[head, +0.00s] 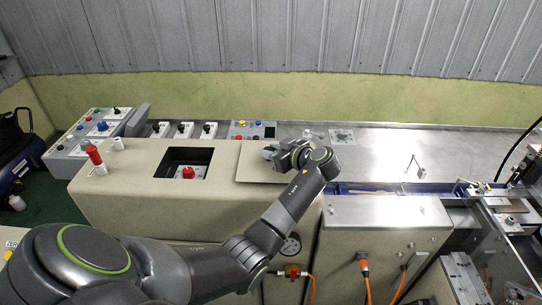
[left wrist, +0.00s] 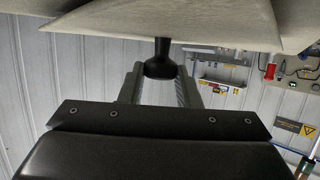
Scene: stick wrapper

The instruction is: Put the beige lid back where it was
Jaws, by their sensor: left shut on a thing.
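The beige lid (head: 252,172) is a flat panel at the right part of the beige housing's (head: 130,200) top, beside the square opening. It also shows in the left wrist view (left wrist: 230,32), with a black knob (left wrist: 158,66) standing out from it. My left gripper (head: 270,153) is at the lid, its fingers (left wrist: 160,80) shut around the knob. I cannot tell whether the lid touches the housing or is slightly above it. The square opening (head: 200,157) is uncovered, with a red knob (head: 188,172) inside. My right gripper is not in view.
A red-topped lever (head: 93,155) and small white posts stand left of the opening. Control boxes (head: 95,130) and switches line the back left. A metal table (head: 390,150) extends right, mostly bare. A grey cabinet (head: 380,220) with orange plugs stands front right.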

